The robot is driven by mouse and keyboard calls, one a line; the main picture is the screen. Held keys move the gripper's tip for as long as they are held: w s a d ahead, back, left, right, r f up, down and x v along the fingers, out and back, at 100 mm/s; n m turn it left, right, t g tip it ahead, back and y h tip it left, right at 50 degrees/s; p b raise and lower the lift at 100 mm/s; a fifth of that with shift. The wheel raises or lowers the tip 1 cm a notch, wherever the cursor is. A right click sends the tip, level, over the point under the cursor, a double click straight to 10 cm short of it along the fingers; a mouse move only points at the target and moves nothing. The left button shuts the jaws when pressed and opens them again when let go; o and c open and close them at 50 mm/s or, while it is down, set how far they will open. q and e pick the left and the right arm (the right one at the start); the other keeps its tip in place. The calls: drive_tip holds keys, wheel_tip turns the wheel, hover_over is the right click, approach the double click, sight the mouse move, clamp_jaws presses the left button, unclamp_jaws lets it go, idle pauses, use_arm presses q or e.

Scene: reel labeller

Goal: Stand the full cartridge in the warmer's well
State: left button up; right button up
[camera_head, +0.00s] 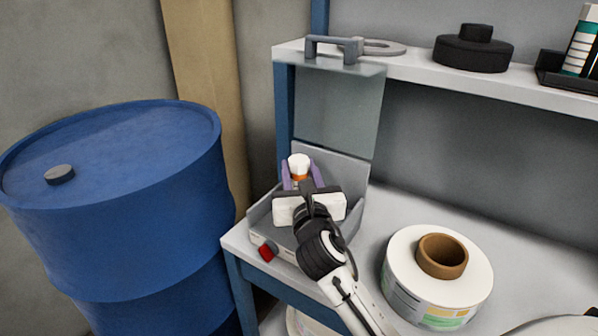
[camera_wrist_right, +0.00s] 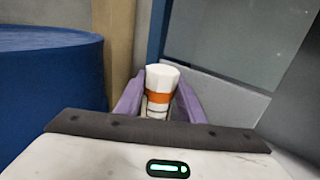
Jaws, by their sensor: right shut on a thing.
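The cartridge (camera_head: 299,165) has a white top and an orange band, and it stands roughly upright between the purple fingers of my right gripper (camera_head: 303,175). In the right wrist view the cartridge (camera_wrist_right: 160,95) sits between the two purple fingers (camera_wrist_right: 158,100), which are shut on it. The warmer (camera_head: 262,222) is a grey box on the bench with a red switch and a raised clear lid (camera_head: 338,110). My gripper is over the warmer. The well and the cartridge's lower end are hidden behind my gripper. My left gripper is not in view.
A blue drum (camera_head: 110,200) stands left of the bench. A white label reel (camera_head: 405,255) with a brown core lies right of the warmer. A shelf (camera_head: 410,64) above holds a black round part (camera_head: 473,50) and a dark tray with a bottle. Bench behind the reel is clear.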

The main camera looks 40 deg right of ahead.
drive_tip(key=shift+f+b, duration=0.45)
drive_tip(key=shift+f, duration=0.25)
drive_tip(key=shift+r, duration=0.1)
drive_tip(key=shift+p, duration=0.55)
idle(0.6)
drive_tip(key=shift+p, duration=0.4)
drive_tip(key=shift+f+b, duration=0.4)
drive_tip(key=shift+f, duration=0.3)
drive_tip(key=o, duration=0.9)
drive_tip(key=shift+s, duration=0.1)
